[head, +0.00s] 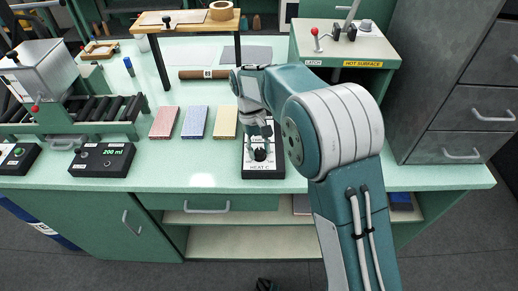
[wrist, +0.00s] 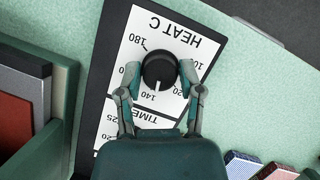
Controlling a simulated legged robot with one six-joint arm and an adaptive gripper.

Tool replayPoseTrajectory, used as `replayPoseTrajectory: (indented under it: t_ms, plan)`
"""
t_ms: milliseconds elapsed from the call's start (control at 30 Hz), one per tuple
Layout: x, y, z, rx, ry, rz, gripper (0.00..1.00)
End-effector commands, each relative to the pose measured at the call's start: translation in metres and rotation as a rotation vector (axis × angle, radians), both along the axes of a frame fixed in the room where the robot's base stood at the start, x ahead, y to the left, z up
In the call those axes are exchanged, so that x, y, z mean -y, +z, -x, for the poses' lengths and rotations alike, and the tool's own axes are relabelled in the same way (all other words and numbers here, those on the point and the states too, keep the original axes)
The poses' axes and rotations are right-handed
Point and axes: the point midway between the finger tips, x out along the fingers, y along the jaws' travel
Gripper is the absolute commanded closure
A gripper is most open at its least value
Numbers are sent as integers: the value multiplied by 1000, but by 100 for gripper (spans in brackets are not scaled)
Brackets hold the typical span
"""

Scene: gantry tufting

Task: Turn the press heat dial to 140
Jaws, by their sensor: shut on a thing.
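The press heat dial is a round black knob (head: 260,155) on a white panel (head: 275,167) lettered HEAT C, at the front of the bench. In the wrist view the black knob (wrist: 158,69) sits between my two fingertips. My gripper (wrist: 160,76) is shut on it, with one finger on each side; in the head view my gripper (head: 259,145) reaches down onto it. The white pointer line on the knob faces the printed 140 in the wrist view. The 180 mark is at upper left, and the number at right is partly covered by a finger.
A TIME scale (wrist: 150,120) lies next to the heat scale, partly hidden by my gripper. Red, blue and yellow blocks (head: 195,122) lie left of the panel. A HOT SURFACE press (head: 345,50) stands behind.

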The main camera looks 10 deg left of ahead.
Motion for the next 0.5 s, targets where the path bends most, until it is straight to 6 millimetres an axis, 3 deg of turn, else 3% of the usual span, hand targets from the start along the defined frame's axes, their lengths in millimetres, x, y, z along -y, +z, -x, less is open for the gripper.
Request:
replayPoseTrajectory:
  t_ms: [500]
  plan:
    - [0, -4, 0, -3, -176, 1, 99]
